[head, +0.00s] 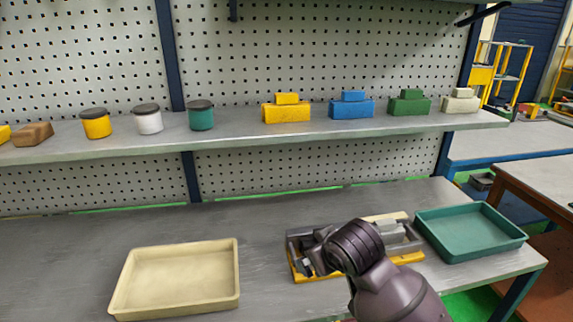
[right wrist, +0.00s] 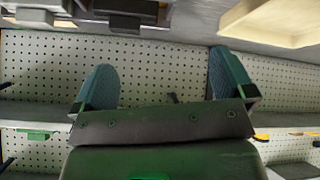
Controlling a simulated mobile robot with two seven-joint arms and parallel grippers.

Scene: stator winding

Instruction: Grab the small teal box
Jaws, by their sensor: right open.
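The teal box (head: 470,234) is a shallow open tray at the right end of the workbench in the head view, and it looks empty. My right arm comes in from the bottom and reaches over the fixture to the left of the teal box. That view looks upside down, toward the pegboard. I cannot make out the teal box in it. My left gripper is not in view.
A grey and yellow fixture (head: 410,240) stands beside the teal box, partly hidden by my right arm. A cream tray (head: 178,280) lies at left on the bench (head: 60,255). The shelf (head: 240,133) above holds jars, including a teal jar (head: 201,118), and several coloured blocks.

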